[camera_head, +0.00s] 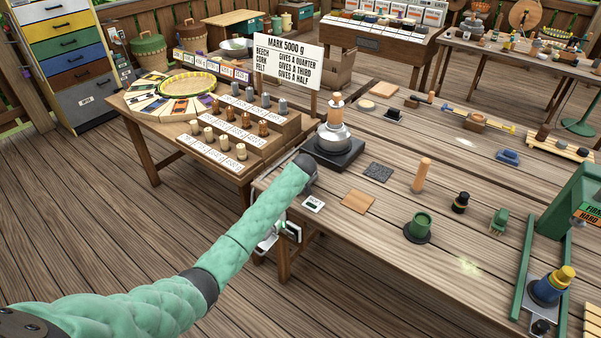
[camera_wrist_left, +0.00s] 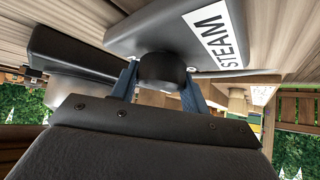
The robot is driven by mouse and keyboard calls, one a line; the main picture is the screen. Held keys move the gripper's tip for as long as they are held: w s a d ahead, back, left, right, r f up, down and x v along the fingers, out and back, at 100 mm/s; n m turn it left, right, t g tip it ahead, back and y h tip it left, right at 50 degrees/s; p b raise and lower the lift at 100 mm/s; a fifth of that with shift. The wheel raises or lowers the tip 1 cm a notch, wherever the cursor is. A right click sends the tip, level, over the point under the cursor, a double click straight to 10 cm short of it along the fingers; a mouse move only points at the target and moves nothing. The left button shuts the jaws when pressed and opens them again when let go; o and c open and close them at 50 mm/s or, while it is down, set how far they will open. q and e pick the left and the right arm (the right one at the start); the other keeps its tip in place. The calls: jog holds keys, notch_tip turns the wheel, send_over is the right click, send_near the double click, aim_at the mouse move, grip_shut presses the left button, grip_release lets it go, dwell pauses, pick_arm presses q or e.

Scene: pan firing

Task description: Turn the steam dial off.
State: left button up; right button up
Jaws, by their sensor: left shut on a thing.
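The steam dial, a round black knob (camera_wrist_left: 162,68), shows in the left wrist view in front of a dark grey panel (camera_wrist_left: 150,32) with a white STEAM label (camera_wrist_left: 214,35). My left gripper (camera_wrist_left: 160,88) is shut on the knob, with one blue-grey finger on each side. The knob's pointer or mark is not visible, so its setting cannot be told. My right gripper is not in view.
The side table (camera_head: 140,110) with weights stands left.

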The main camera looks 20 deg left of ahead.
pick_arm(q)
jog(key=shift+w+r+n+y, duration=0.1)
jog(key=shift+n+y, duration=0.3)
jog(key=shift+n, duration=0.1)
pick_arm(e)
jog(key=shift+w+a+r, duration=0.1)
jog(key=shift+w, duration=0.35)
pick_arm(q)
jog(key=o, duration=0.9)
jog(key=shift+o, duration=0.4)
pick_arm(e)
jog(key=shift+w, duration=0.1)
